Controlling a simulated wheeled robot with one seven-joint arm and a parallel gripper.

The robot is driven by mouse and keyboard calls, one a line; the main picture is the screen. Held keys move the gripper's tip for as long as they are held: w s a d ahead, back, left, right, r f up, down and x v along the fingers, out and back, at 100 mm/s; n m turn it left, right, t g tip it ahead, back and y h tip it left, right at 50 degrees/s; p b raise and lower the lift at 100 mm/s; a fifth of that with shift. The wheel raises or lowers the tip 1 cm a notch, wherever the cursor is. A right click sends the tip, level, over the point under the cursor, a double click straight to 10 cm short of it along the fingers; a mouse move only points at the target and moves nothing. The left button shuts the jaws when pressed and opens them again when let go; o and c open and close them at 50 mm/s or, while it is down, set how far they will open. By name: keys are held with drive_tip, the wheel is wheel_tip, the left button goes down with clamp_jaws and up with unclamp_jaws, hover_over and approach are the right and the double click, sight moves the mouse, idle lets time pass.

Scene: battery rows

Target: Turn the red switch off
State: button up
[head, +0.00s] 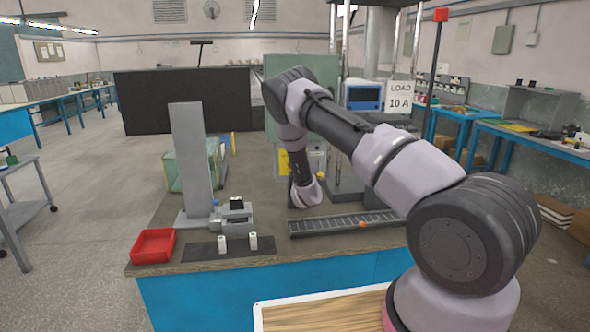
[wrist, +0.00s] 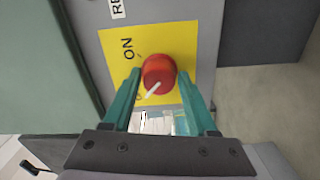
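The red switch (wrist: 158,73) is a round knob with a white pointer line, on a yellow plate (wrist: 117,62) lettered "ON", fixed to a grey panel. The white line points down and to the left in the wrist view, away from the "ON" lettering. My gripper (wrist: 157,82) is open, its two teal fingers on either side of the knob. I cannot tell whether they touch it. In the head view a yellow plate (head: 283,162) shows beside my arm's end; the knob and fingers are hidden there.
A green panel (wrist: 40,60) stands close on the left in the wrist view. The bench (head: 190,257) holds a red tray (head: 153,246), a grey stand (head: 190,160), two small white batteries (head: 253,241) on a dark mat and a slotted rail (head: 345,223). A "LOAD 10 A" sign (head: 399,97) stands behind.

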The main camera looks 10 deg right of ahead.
drive_tip(key=shift+o, duration=0.8)
drive_tip(key=s, duration=1)
drive_tip(key=shift+s, duration=0.4)
